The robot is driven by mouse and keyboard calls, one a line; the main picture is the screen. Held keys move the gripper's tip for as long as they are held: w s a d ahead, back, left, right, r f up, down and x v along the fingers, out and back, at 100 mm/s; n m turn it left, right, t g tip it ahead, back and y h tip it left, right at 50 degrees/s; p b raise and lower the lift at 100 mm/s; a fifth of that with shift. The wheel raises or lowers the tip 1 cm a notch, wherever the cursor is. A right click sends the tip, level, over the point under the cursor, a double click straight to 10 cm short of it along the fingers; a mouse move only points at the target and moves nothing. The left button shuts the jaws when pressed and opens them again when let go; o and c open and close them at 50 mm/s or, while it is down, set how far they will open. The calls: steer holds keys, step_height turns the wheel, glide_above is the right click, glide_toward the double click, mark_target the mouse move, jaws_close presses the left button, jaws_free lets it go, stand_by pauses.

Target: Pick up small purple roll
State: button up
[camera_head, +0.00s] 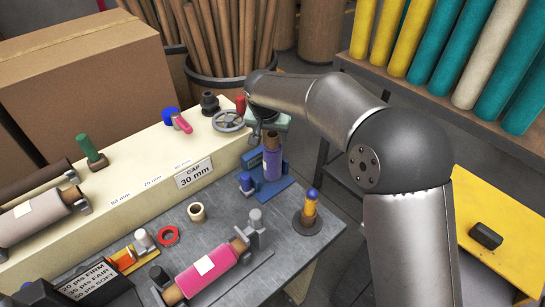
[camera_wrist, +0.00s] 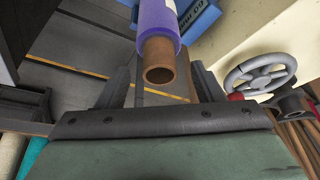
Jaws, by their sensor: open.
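The small purple roll (camera_head: 273,163) stands upright in a blue holder (camera_head: 262,188) on the grey bench, its brown core showing at the top. My gripper (camera_head: 266,130) is just above and behind its upper end in the head view, partly hidden by my arm. In the wrist view, the purple roll (camera_wrist: 158,22) points its brown core end toward the camera. My gripper (camera_wrist: 160,78) is open there, with one dark finger on each side of the core. I cannot tell whether either finger touches it.
A handwheel (camera_head: 229,121) on the cream machine is close to the left of my gripper; it also shows in the wrist view (camera_wrist: 260,75). A pink roll (camera_head: 207,270), a yellow-orange spool (camera_head: 310,205) and a red ring (camera_head: 168,236) are on the bench. A cardboard box (camera_head: 90,95) is back left.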

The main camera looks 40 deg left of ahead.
mark_target(272, 135)
steer(key=shift+p+x, duration=0.55)
steer(key=shift+x, duration=1.3)
steer(key=shift+w, duration=0.1)
steer(key=c, duration=1)
steer(key=shift+o, duration=0.2)
steer(key=shift+d+r, duration=0.1)
